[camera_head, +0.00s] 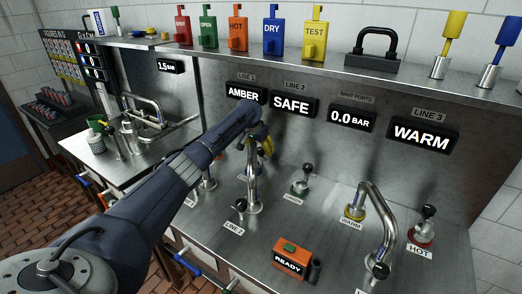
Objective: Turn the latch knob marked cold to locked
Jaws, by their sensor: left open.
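My left arm reaches in from the lower left, and its gripper (264,146) is open by the top of an upright metal spout (252,178), partly hidden by my arm. I cannot tell whether they touch. A black-handled latch knob (303,182) stands right of the spout on the steel counter; its small label is too blurred to read. Another small dark knob (240,206) stands left of the spout's base. A knob on a red base (422,226) is marked HOT. I cannot make out a label reading cold. My right gripper is not in view.
A curved faucet (378,222) with a WARM label stands right on the counter. An orange READY box (291,259) sits at the front. Coloured tags (273,34) and a black handle (374,48) line the shelf above several display signs.

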